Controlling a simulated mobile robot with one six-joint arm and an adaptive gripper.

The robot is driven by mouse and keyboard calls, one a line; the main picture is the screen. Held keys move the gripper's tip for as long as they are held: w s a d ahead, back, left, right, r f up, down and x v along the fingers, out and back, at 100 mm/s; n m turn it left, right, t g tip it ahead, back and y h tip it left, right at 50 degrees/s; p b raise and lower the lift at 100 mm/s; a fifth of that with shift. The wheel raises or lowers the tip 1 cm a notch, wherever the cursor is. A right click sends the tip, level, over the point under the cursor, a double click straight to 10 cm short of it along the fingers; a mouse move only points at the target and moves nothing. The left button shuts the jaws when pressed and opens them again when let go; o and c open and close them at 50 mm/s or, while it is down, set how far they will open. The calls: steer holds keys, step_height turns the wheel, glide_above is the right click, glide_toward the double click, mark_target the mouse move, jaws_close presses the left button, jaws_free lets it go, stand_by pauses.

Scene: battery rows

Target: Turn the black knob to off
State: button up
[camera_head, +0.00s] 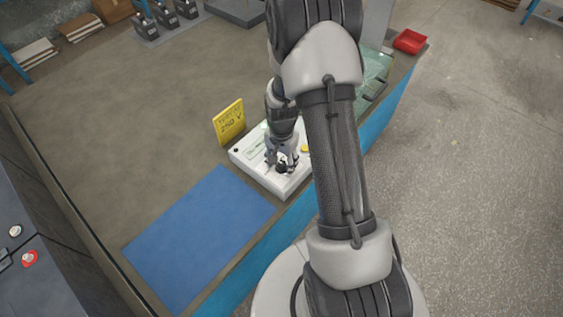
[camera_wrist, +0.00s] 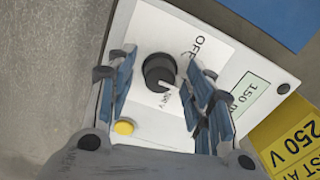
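The black knob (camera_wrist: 158,70) sits on the white top of a box-shaped instrument (camera_wrist: 150,22). A mark on the knob appears to face the lower right, near small lettering ending in "V". The word "OFF" (camera_wrist: 196,46) is printed to the knob's upper right. My gripper (camera_wrist: 161,74) is open, one finger on each side of the knob with gaps between. In the head view my gripper (camera_head: 282,160) is down over the instrument (camera_head: 248,163) and largely hides the knob. Contact is not visible.
A blue mat (camera_head: 200,235) lies to the left. A red tray (camera_head: 410,41) is at the back right.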

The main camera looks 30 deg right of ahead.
steer(key=c, duration=1)
steer(key=shift+c, duration=0.2)
steer(key=shift+n, duration=0.3)
steer(key=n, duration=0.5)
steer(key=shift+p, duration=0.4)
steer(key=n, duration=0.6)
steer(key=shift+p, duration=0.3)
steer(key=shift+n, duration=0.3)
steer(key=o, duration=1.1)
